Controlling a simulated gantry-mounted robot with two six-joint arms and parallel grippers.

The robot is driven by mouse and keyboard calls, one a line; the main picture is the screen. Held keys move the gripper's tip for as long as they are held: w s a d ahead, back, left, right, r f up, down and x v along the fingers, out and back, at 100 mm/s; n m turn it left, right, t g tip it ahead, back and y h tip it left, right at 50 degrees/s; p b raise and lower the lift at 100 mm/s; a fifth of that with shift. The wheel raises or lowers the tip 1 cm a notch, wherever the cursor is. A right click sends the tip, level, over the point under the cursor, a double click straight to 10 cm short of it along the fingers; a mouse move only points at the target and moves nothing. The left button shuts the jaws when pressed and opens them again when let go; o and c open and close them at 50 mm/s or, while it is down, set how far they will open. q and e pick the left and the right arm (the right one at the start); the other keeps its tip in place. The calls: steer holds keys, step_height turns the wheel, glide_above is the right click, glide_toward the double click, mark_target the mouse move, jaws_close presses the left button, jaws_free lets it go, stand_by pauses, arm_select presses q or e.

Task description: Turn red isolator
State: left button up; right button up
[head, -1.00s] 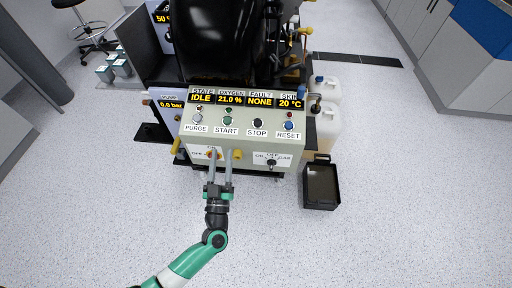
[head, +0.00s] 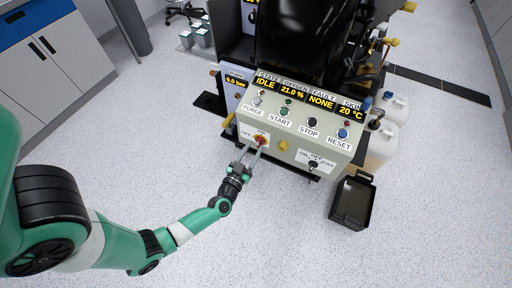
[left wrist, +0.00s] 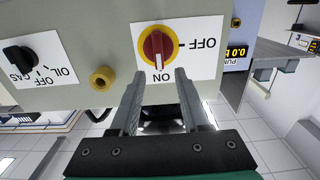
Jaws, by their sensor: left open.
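The red isolator (head: 262,139) is a red rotary knob on a yellow ring, on a white ON/OFF plate at the left of the control box's lower front. In the left wrist view, which is upside down, the isolator (left wrist: 157,46) has its white mark toward ON. My left gripper (head: 256,149) is open at the panel, just in front of the isolator. In the left wrist view its fingers (left wrist: 158,82) point at the knob, one to each side of its line, with the ON label between them. Contact with the knob is not visible. My right gripper is not in view.
A yellow knob (head: 282,146) is beside the isolator, and a black OIL/GAS selector (head: 313,165) farther right. PURGE, START, STOP and RESET buttons line the sloped top. A black tray (head: 352,203) stands on the floor at right. The floor in front is clear.

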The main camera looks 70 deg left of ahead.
mark_target(259, 143)
arm_select(q)
steer(key=shift+x, duration=1.25)
jaws_close()
